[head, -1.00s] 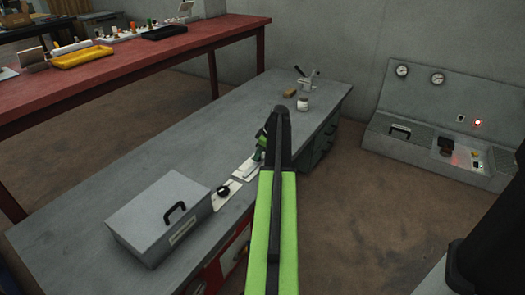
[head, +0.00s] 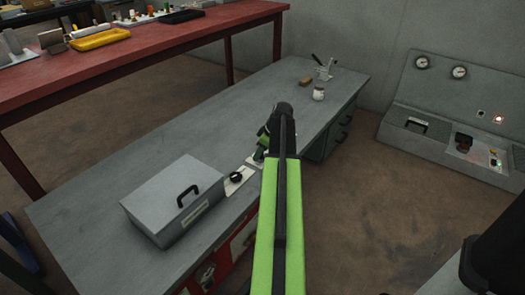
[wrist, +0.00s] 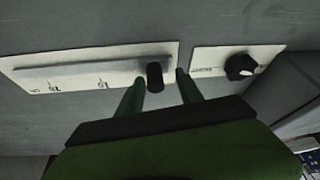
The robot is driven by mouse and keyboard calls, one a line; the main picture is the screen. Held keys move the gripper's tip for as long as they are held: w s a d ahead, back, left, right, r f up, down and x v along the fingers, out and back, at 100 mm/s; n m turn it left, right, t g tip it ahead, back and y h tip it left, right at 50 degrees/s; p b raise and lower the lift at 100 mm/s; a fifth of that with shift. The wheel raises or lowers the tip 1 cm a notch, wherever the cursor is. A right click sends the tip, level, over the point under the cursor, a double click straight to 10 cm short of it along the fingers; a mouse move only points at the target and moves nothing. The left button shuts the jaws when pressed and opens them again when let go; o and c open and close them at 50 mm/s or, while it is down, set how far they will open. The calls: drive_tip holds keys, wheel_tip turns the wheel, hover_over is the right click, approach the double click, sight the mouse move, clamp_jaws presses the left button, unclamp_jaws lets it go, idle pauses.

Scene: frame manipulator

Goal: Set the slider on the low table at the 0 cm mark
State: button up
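The slider is a black knob (wrist: 154,76) on a long pale plate (wrist: 75,72) with a straight track and printed marks. The knob stands near the plate's right end in the wrist view. A mark that looks like 10 is left of it; the 0 mark is not visible. My gripper (wrist: 160,78) is open, with one green finger on each side of the knob. The right finger has a visible gap to it; contact on the left is unclear. In the head view my gripper (head: 263,140) is over the low table (head: 215,135), and my arm hides most of the slider plate.
A dial plate with a black knob (head: 236,177) sits beside the slider plate. A grey lidded box (head: 170,195) stands close by. A jar (head: 318,94) and a brown block (head: 305,81) are farther back. The table's middle is clear.

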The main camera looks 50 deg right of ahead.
drive_tip(key=shift+r, duration=0.1)
drive_tip(key=p+v, duration=1.6)
drive_tip(key=v, duration=0.1)
drive_tip(key=shift+d+r, duration=0.1)
drive_tip(key=shift+r, duration=0.05)
